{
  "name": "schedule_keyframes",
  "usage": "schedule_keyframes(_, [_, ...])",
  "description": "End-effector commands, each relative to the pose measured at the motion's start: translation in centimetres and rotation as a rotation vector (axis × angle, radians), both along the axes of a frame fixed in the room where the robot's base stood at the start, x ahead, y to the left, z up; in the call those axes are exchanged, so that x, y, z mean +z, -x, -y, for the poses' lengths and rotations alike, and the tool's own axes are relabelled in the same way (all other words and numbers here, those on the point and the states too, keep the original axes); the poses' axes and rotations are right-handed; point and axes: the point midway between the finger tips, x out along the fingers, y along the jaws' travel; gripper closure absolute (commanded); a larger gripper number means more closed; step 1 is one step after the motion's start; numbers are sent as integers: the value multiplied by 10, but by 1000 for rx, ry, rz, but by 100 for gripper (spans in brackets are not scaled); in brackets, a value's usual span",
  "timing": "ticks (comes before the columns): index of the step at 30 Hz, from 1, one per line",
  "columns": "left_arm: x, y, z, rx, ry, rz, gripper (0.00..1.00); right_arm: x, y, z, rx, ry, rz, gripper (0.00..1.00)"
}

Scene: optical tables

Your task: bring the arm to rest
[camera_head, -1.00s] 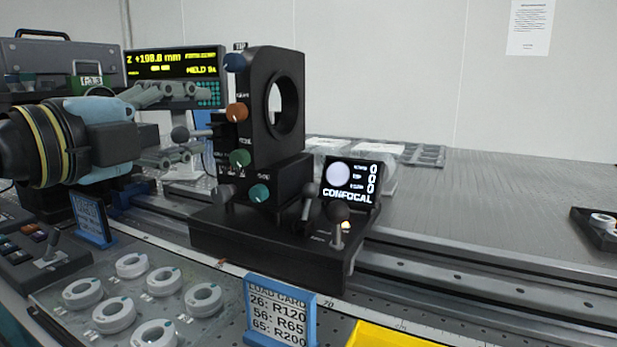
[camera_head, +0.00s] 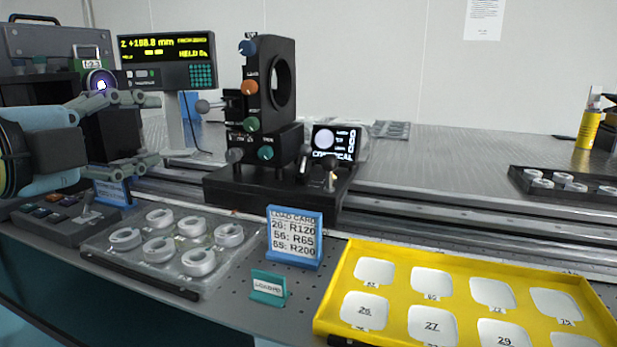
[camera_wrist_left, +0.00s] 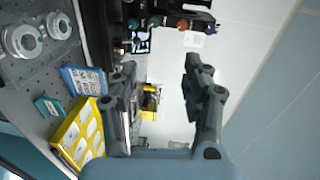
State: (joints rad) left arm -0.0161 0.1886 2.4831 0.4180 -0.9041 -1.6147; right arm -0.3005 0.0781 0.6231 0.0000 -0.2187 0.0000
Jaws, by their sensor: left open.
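My left gripper (camera_head: 150,132) is at the left of the head view, its fingers spread apart with nothing between them. It is in the air in front of the display unit, left of the black optical mount. In the left wrist view the two fingers (camera_wrist_left: 160,100) are also wide apart and empty. My left forearm comes in from the left edge. My right gripper shows in neither view.
A black mount (camera_head: 270,110) with coloured knobs stands on a rail. A clear tray (camera_head: 110,262) of several ring parts, a load card (camera_head: 294,237) and a yellow numbered tray (camera_head: 335,300) lie in front. A dark tray (camera_head: 518,180) sits right. The table behind is largely clear.

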Motion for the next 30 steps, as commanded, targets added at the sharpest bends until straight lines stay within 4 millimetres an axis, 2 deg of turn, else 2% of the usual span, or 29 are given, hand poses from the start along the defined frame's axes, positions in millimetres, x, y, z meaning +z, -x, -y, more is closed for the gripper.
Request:
schedule_keyframes(8, [-63,18,-9,84,168,-259,52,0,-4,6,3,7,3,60])
schedule_keyframes(14, [-132,53,-22,246,367,-548,52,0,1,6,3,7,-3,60])
schedule_keyframes(17, [-173,82,-31,386,491,-718,52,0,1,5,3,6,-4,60])
schedule_keyframes(21, [-229,138,-47,658,674,-942,52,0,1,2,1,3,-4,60])
schedule_keyframes(24, [-258,179,-58,869,782,-1053,52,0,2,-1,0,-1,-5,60])
schedule_keyframes(30, [-295,258,-77,1287,940,-1162,52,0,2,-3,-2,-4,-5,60])
